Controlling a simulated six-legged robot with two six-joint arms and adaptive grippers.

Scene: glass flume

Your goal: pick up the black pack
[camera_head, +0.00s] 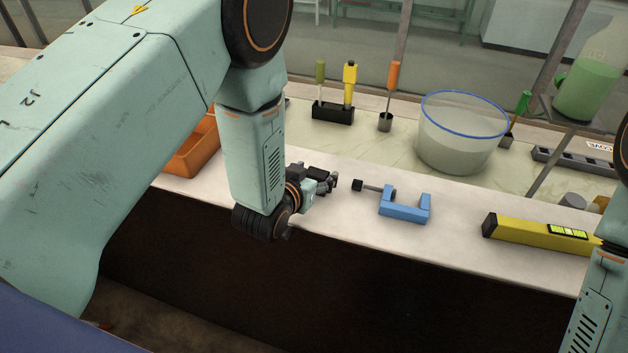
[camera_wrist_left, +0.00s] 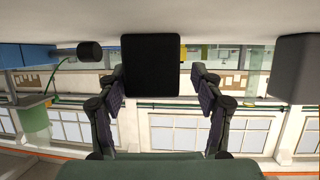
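The black pack (camera_wrist_left: 151,65) is a dark upright block in the left wrist view, which shows the scene upside down. It stands on the pale surface, between the fingertips as seen there, nearer the left-hand finger. My left gripper (camera_wrist_left: 158,72) is open, with a gap on the right-hand side of the pack. In the camera_head view my left gripper (camera_head: 331,182) is low over the white ledge, left of the blue clamp. I cannot make out the pack clearly there; the gripper and wrist cover that spot. My right gripper is out of view.
The blue clamp (camera_head: 404,207) with its black knob lies close on the right. A yellow spirit level (camera_head: 540,233) is farther right. An orange bin (camera_head: 194,152) stands left behind my arm. A clear tub (camera_head: 460,140) and several upright tools stand behind. A grey block (camera_wrist_left: 295,68) shows in the wrist view.

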